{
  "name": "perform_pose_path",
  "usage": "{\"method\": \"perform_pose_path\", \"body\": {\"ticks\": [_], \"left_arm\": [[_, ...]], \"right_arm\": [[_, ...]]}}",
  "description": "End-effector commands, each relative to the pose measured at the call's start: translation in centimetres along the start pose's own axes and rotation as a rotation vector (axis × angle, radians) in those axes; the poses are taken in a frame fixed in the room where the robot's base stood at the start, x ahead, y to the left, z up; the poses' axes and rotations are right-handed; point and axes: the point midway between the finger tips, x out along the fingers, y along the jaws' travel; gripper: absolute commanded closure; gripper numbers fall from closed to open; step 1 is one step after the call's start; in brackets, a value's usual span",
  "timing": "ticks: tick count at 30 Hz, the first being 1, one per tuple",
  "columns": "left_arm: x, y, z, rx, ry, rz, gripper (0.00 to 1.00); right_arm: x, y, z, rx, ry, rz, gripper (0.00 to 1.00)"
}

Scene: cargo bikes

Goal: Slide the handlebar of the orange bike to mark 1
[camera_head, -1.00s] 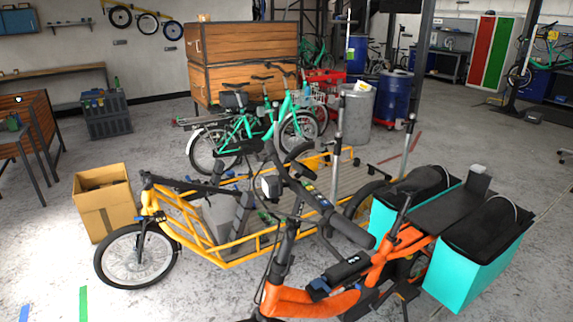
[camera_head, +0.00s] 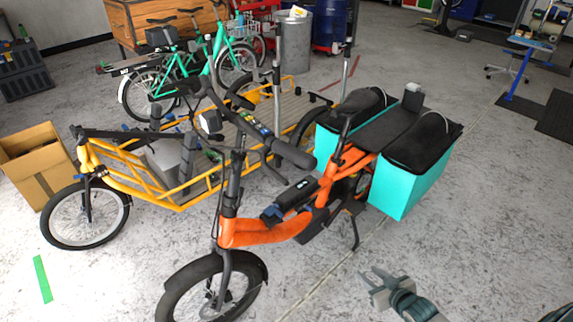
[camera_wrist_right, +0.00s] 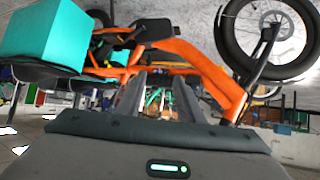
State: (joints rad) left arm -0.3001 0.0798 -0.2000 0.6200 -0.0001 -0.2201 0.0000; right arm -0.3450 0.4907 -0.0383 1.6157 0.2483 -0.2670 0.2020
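The orange bike (camera_head: 275,230) stands upright in the middle of the head view, its front wheel towards me. Its black handlebar (camera_head: 299,160) sits on a dark stem (camera_head: 232,190) above the orange frame. No numbered mark 1 can be read in either view. My right gripper (camera_head: 368,284) is low at the bottom right, apart from the bike and empty. In the right wrist view its two fingers (camera_wrist_right: 157,98) stand apart, with the orange frame (camera_wrist_right: 200,62) and front wheel upside down beyond them. My left gripper is not in view.
A yellow cargo bike (camera_head: 150,185) stands close behind the orange one. Teal panniers (camera_head: 405,188) stick out at its rear. A cardboard box (camera_head: 40,170) is at the left, and green tape (camera_head: 42,278) lies on the floor. The floor at the right is mostly clear.

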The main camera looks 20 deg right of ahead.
Motion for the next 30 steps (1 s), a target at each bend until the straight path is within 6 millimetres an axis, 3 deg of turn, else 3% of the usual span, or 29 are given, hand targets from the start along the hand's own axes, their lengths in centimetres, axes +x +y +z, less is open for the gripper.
{"method": "perform_pose_path", "body": {"ticks": [1, 6, 12, 15, 21, 30], "left_arm": [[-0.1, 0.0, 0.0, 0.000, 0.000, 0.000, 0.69], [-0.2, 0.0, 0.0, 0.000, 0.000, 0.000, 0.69], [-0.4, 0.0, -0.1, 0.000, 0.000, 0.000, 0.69], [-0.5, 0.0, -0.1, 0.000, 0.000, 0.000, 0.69], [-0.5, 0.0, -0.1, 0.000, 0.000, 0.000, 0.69], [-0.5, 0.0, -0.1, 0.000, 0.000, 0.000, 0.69]], "right_arm": [[-0.8, 0.1, -4.2, -0.008, 0.061, -0.019, 0.65], [-5.0, -1.5, -16.6, -0.017, 0.244, -0.105, 0.65], [-12.5, -5.9, -28.7, -0.047, 0.431, -0.249, 0.65], [-16.5, -8.5, -32.8, -0.066, 0.499, -0.324, 0.65], [-21.8, -12.0, -36.8, -0.090, 0.572, -0.424, 0.65], [-22.8, -12.7, -37.5, -0.093, 0.584, -0.444, 0.65]]}}
